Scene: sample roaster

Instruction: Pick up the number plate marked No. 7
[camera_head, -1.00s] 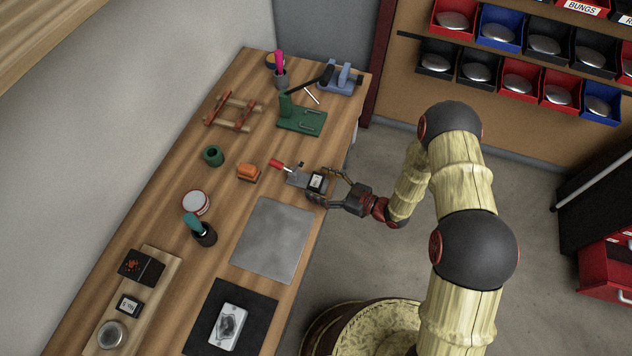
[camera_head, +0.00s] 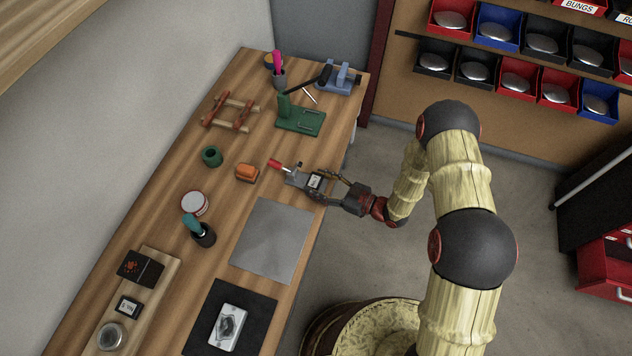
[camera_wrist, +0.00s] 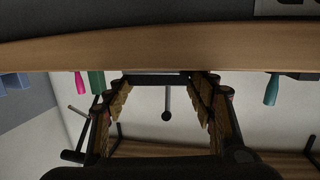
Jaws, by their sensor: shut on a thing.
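A small dark plate with a white label (camera_head: 315,181) sits at a grey clamp fixture (camera_head: 294,178) with a red handle, near the right edge of the bench. Its marking is too small to read. My gripper (camera_head: 325,186) reaches in from the right and is shut on this plate by its sides. In the wrist view my gripper (camera_wrist: 160,84) shows its two fingers on either side of a thin dark edge (camera_wrist: 156,79), which looks like the plate edge-on. Another small labelled plate (camera_head: 128,306) lies on a wooden board at the lower left.
A bare grey metal sheet (camera_head: 271,240) lies in front of the fixture. An orange-topped block (camera_head: 247,172) and a green press (camera_head: 300,118) stand close by. Open floor lies right of the bench.

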